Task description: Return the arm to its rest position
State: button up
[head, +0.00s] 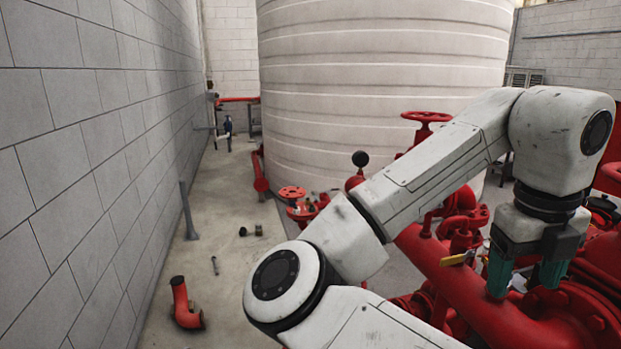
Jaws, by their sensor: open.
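My arm, white with dark joint caps, reaches up from the bottom centre and bends over to the right in the head view. My gripper (526,276) hangs from its end at the right, pointing down, with two green fingers set apart. It is open and I see nothing between the fingers. It is in front of or just above the red pump piping (470,290); the exact gap cannot be told. My arm hides part of the piping and the floor.
A large pale ribbed tank (380,95) stands behind my arm. A grey block wall (80,150) runs along the left. A red elbow pipe (183,305) and small loose parts lie on the floor. A red handwheel (426,117) rises behind my arm. The left floor strip (225,190) is mostly clear.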

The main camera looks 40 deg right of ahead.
jog(key=w+d+f+n+h, duration=0.5)
jog(key=f+n+h, duration=0.1)
jog(key=n, duration=0.8)
jog(key=w+a+f+n+t, duration=0.1)
jog(key=w+a+f+n, duration=0.15)
jog(key=f+n, duration=0.4)
jog(key=w+a+f+n+t, duration=0.2)
jog(key=w+f+n, duration=0.1)
jog(key=f+n, duration=0.35)
jog(key=s+a+f+n+y, duration=0.2)
jog(key=s+a+f+n, duration=0.2)
jog(key=a+f, duration=0.3)
jog(key=s+a+f+n+g+y, duration=0.1)
jog(key=s+a+f+n+y, duration=0.2)
jog(key=a+f+n, duration=0.3)
jog(key=s+a+f+n+y, duration=0.2)
jog(key=s+a+f+n, duration=0.2)
jog(key=a+f+n, duration=0.2)
notch_tip(320, 180, down, 2)
jog(key=shift+s+a+f+n+g, duration=0.15)
jog(key=shift+s+a+n+g, duration=0.2)
jog(key=shift+a, duration=0.45)
